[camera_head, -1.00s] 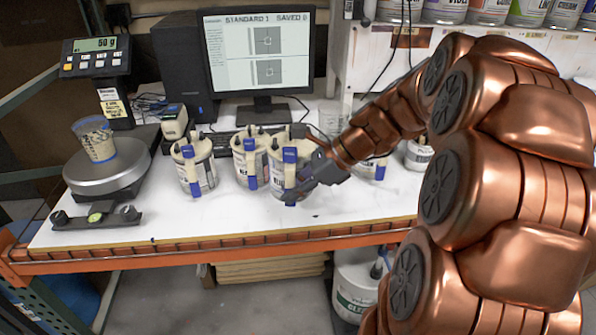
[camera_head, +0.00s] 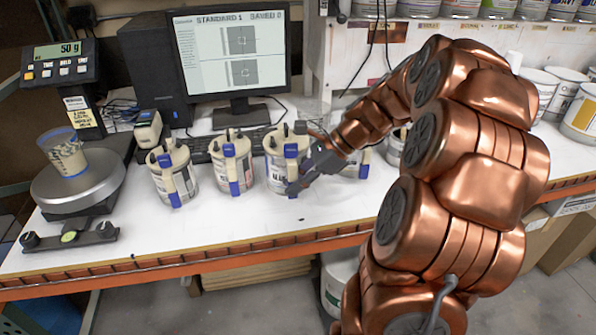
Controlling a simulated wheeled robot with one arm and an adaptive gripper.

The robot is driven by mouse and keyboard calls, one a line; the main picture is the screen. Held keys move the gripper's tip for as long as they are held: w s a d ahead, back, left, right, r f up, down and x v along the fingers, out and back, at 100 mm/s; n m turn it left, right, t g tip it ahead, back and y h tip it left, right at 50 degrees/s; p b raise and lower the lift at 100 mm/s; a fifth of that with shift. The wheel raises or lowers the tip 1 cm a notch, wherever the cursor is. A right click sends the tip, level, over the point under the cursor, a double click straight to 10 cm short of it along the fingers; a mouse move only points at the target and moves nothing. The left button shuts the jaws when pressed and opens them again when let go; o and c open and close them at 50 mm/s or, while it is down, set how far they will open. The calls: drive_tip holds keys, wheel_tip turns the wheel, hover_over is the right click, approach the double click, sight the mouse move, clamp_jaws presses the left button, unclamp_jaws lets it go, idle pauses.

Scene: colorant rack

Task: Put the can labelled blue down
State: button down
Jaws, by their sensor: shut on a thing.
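My gripper (camera_head: 303,180) is shut on a white can (camera_head: 277,177) with a blue strap and dark fittings on its lid. The can is upright, over or on the white bench (camera_head: 240,225); I cannot tell whether its base touches the surface. Its label is partly covered by the strap and a finger, and I cannot read it surely. Two similar strapped cans stand to its left: a near one (camera_head: 221,167) and a farther one (camera_head: 160,187). Another is partly hidden behind my arm.
A scale (camera_head: 80,190) with a cup (camera_head: 66,155) stands at the left. A monitor (camera_head: 230,55) and keyboard (camera_head: 205,147) are behind the cans. Pails (camera_head: 584,115) stand at the right. The bench front is clear up to its orange edge (camera_head: 180,265).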

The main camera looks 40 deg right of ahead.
drive_tip(key=shift+w+d+f+p, duration=0.2)
drive_tip(key=shift+w+d+p, duration=0.3)
drive_tip(key=shift+w+d, duration=0.95)
drive_tip(key=shift+w+d+f+p, duration=0.15)
drive_tip(key=shift+w+d+p, duration=0.35)
drive_tip(key=shift+w+d, duration=0.95)
drive_tip(key=shift+w+a, duration=0.25)
drive_tip(key=shift+w, duration=0.1)
drive_tip(key=shift+w+d, duration=0.15)
drive_tip(key=shift+f+p, duration=0.7)
drive_tip(key=shift+f, duration=1.2)
drive_tip(key=c, duration=1.1)
unclamp_jaws()
drive_tip(key=shift+f, duration=0.1)
drive_tip(key=b+v, duration=0.3)
drive_tip(key=v, duration=0.9)
